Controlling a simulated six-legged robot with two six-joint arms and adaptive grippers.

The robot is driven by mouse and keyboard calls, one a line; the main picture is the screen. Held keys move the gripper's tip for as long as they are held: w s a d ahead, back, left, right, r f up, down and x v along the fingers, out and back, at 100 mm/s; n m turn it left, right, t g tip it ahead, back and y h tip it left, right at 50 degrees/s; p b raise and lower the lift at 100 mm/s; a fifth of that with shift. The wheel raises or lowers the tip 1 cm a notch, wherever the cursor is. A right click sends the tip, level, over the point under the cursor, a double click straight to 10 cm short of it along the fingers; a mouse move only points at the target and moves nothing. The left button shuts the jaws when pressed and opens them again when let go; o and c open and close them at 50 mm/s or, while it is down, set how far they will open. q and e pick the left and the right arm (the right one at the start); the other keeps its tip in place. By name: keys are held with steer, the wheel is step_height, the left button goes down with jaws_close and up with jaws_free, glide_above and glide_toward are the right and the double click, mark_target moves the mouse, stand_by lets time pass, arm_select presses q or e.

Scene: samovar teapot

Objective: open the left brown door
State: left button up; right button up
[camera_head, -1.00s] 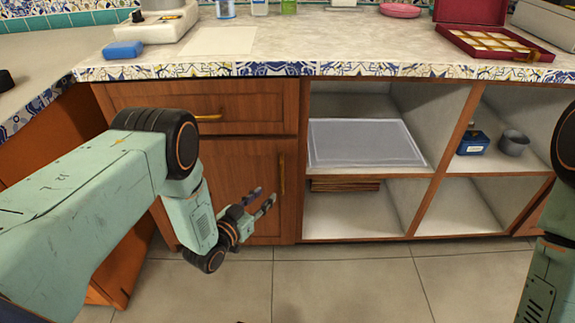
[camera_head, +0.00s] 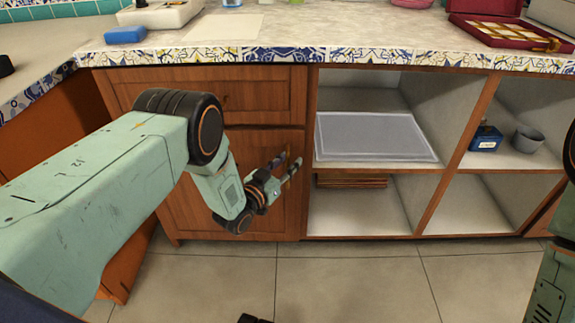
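The left brown door (camera_head: 276,218) is below a drawer (camera_head: 262,97) in the wooden cabinet. The door looks closed, and my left arm hides much of it. Its upright brass handle (camera_head: 289,151) is near the door's right edge, mostly hidden by the gripper. My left gripper (camera_head: 286,164) is open, with its two fingers apart and their tips at the handle. I cannot tell whether they touch it. My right arm shows at the right edge, but its gripper is out of view.
Open shelves right of the door hold a grey translucent tray (camera_head: 375,137), a blue bottle (camera_head: 486,138) and a grey cup (camera_head: 528,139). A patterned countertop edge (camera_head: 330,56) runs above. The tiled floor (camera_head: 350,280) in front is mostly clear.

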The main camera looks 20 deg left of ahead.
arm_select(q)
steer(key=shift+w, duration=0.1)
steer(key=shift+c, duration=0.3)
jaws_close()
steer(key=shift+a, duration=0.1)
stand_by(0.5)
